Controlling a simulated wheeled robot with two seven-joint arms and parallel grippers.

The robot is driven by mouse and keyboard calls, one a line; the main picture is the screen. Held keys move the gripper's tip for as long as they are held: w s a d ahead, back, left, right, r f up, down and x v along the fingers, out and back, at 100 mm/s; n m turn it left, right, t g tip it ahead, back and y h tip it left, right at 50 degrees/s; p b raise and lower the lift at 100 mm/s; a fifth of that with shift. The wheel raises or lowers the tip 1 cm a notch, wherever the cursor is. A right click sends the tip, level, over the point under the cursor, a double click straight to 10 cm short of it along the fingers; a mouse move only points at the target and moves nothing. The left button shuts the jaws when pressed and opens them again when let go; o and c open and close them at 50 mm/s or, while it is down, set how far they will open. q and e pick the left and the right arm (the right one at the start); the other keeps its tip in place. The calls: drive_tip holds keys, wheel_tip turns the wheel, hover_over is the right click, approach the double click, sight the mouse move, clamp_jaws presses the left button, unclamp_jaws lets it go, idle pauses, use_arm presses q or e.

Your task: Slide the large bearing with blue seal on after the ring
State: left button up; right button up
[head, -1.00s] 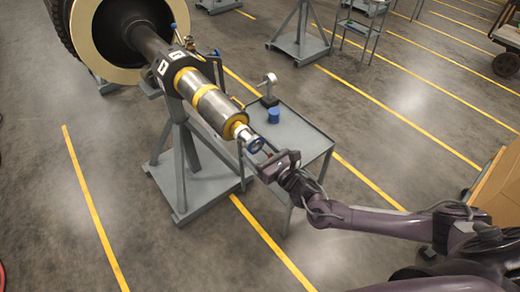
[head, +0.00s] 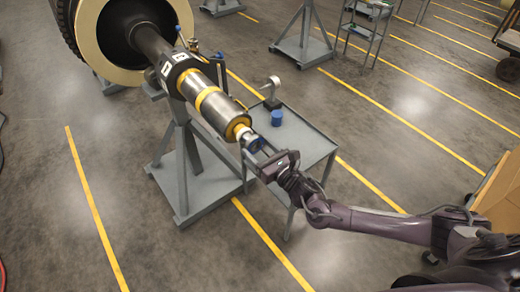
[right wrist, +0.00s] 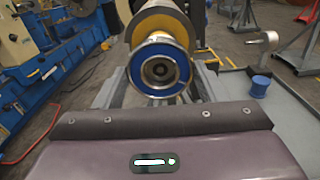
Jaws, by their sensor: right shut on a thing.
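The large bearing with blue seal (right wrist: 133,73) is in the right wrist view as a blue-faced ring with a metal rim. It also shows partly behind the fingers in the head view (head: 255,143). My right gripper (head: 254,147) is shut on it, one finger on each side. The bearing faces the free end of the rotor shaft (head: 217,106), roughly in line with it. The shaft's end (right wrist: 160,70) shows through the bore. How far the bearing sits on the shaft is hidden. A yellow ring (right wrist: 166,22) lies behind the bearing. My left gripper is not in view.
A grey stand (head: 186,170) supports the shaft. A grey side table (head: 310,140) stands close to my right gripper, with a blue cylinder (head: 277,118) and a small metal stand-like item (head: 272,100) on it. Floor to the left is clear.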

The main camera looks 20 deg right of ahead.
sight(253, 143)
drive_tip(key=shift+w, duration=0.2)
drive_tip(key=shift+b+x, duration=0.7)
drive_tip(key=shift+x, duration=0.5)
drive_tip(key=shift+w+a+r, duration=0.1)
drive_tip(key=shift+w+a, duration=0.15)
drive_tip(key=shift+w, duration=0.15)
idle(0.4)
drive_tip(key=o, duration=1.2)
drive_tip(key=shift+s, duration=0.1)
